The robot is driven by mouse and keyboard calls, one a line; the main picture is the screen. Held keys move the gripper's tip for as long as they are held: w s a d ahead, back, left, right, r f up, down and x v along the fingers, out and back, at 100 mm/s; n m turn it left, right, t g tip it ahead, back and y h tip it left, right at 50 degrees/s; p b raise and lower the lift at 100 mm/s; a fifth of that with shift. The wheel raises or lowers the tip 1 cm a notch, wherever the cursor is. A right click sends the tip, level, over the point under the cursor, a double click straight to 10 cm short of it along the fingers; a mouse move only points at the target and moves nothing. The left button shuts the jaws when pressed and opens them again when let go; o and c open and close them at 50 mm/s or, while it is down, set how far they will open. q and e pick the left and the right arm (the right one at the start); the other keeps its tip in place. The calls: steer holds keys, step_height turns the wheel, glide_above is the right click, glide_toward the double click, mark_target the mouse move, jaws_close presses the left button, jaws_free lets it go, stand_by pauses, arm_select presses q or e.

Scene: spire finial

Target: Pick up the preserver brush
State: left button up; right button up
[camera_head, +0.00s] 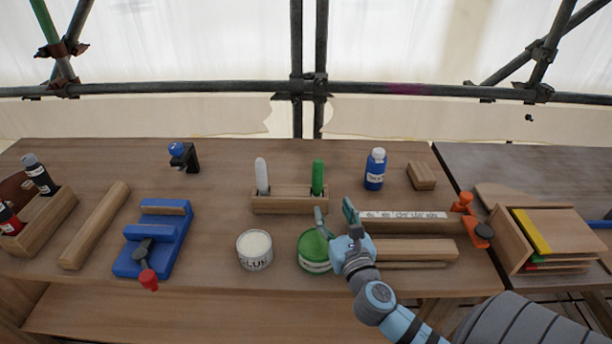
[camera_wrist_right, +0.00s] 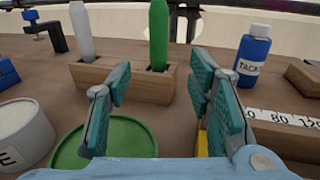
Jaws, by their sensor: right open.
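Two brushes stand upright in a slotted wooden holder (camera_head: 288,207) in the middle of the table. The green one (camera_head: 318,176), taken as the preserver brush, is in the right slot; the white one (camera_head: 262,175) is in the left slot. Both lower ends are hidden in the holder. My right gripper (camera_head: 334,209) is open and empty, just in front of the holder's right end. In the right wrist view the green brush (camera_wrist_right: 158,38) stands beyond the gap between the fingers (camera_wrist_right: 160,82), not touched. My left gripper is not in view.
A green pot (camera_head: 312,246) is below my right gripper, with a white glue pot (camera_head: 254,250) to its left. A blue bottle (camera_head: 376,168) stands right of the holder. A measuring strip (camera_head: 405,215) on timber lies to the right. The table behind the holder is clear.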

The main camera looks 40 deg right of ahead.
mark_target(319, 181)
steer(key=b+x, duration=0.1)
steer(key=x, duration=1.1)
steer(key=shift+w+r+b, duration=0.2)
steer(key=shift+w+b, duration=0.1)
steer(key=shift+b, duration=0.05)
steer(key=shift+w+d, duration=0.15)
steer(key=shift+w, duration=0.15)
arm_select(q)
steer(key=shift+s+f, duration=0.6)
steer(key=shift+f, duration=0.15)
arm_select(e)
jaws_close()
